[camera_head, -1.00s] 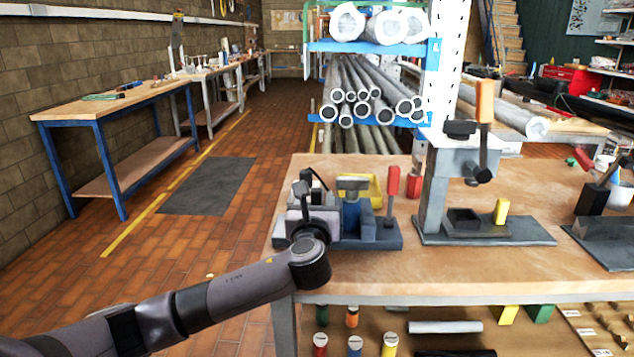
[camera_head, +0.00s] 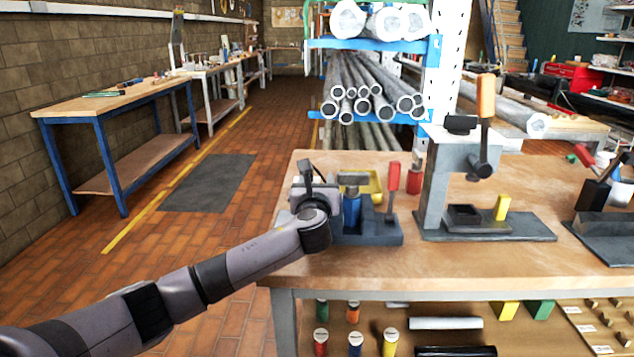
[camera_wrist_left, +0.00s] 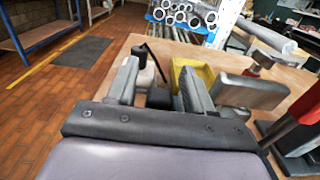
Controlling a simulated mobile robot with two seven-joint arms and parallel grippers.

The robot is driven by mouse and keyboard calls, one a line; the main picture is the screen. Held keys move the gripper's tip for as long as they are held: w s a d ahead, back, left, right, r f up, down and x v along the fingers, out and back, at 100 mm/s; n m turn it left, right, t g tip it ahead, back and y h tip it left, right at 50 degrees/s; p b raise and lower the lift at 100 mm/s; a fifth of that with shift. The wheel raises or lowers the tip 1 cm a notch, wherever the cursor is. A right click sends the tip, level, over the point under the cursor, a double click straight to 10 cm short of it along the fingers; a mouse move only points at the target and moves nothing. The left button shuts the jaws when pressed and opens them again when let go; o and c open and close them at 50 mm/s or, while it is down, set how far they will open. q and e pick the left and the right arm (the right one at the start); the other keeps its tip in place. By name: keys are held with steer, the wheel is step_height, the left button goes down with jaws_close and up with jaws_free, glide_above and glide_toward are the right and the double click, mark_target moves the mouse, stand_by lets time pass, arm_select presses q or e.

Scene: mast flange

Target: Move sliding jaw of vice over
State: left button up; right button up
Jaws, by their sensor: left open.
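The vice stands on the workbench's near left part, with a dark grey base (camera_head: 385,239), a blue body (camera_head: 352,210) and a red-handled lever (camera_head: 392,178). My left gripper (camera_head: 318,182) is at its left end and hides much of that end, including most of the sliding jaw. In the left wrist view my left gripper (camera_wrist_left: 160,84) is open. A dark block (camera_wrist_left: 159,98) and a thin black lever (camera_wrist_left: 153,60) show between its fingers; contact cannot be told. A grey block of the vice (camera_wrist_left: 250,91) is right of the fingers. My right gripper is out of view.
A yellow bin (camera_head: 374,186) stands behind the vice. A grey press (camera_head: 447,185) with an orange handle stands to its right. Racked tubes (camera_head: 365,104) are behind the workbench (camera_head: 555,281). Bare bench top lies in front of the vice and press.

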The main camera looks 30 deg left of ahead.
arm_select(q)
jaws_close()
steer(key=shift+s+a+r+p, duration=0.1)
steer(key=shift+a+p, duration=0.1)
steer(key=shift+p, duration=0.1)
steer(key=s+a+p, duration=0.2)
steer(key=a+p, duration=0.1)
steer(key=shift+s+a, duration=0.1)
steer(key=shift+a, duration=0.35)
steer(key=shift+s, duration=0.1)
steer(key=shift+c, duration=1.7)
jaws_free()
steer(key=o, duration=0.3)
steer(key=shift+s+a, duration=0.1)
steer(key=shift+a, duration=0.05)
steer(key=shift+o, duration=0.2)
